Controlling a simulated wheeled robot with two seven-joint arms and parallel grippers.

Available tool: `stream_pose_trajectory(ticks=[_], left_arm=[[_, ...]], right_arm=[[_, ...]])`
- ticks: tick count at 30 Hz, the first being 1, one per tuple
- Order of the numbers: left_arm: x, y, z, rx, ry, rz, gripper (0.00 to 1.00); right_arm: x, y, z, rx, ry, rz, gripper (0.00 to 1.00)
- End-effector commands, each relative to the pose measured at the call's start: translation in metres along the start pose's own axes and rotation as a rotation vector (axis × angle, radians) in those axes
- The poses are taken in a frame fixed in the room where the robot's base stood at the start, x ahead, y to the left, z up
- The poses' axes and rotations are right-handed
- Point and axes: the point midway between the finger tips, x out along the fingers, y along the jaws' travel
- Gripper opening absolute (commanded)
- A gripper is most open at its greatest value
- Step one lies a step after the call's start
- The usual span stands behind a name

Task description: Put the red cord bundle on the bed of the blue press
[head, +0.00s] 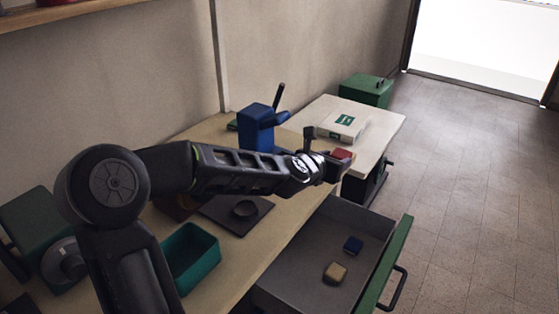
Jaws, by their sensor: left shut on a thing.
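The red cord bundle (342,154) is a small red block-like thing at the end of my left arm. My left gripper (336,162) is shut on it, above the gap between the wooden bench and the pale table. The fingers are small and partly hidden by the wrist. The blue press (257,127) stands at the back of the bench, behind my left forearm, with a dark lever rising at its right. Its bed and lower part are hidden by my arm. My right gripper is not in view.
An open drawer (322,247) with a green front holds a blue bundle (353,245) and a tan bundle (335,272). A teal tray (191,257) and a dark mat (236,212) lie on the bench. A white box (342,126) sits on the pale table (387,123).

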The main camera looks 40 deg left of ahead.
Motion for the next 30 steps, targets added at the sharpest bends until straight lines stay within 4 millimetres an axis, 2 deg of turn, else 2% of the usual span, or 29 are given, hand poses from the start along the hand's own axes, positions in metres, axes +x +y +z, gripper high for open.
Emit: stream_pose_trajectory(ticks=[1,12,21,24,30], left_arm=[[-0.001,0.015,-0.001,-0.005,0.003,0.007,0.02],[-0.001,0.117,0.000,-0.006,-0.001,0.004,0.02],[-0.001,0.181,-0.001,-0.004,0.000,0.003,0.02],[0.007,0.175,-0.019,-0.002,0.003,-0.003,0.02],[0.011,0.176,-0.029,0.000,0.001,0.001,0.02]], right_arm=[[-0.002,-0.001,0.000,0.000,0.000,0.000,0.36],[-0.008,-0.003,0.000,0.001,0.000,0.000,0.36],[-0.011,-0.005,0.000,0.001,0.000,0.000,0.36],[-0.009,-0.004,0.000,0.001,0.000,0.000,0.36],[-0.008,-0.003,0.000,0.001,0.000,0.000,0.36]])
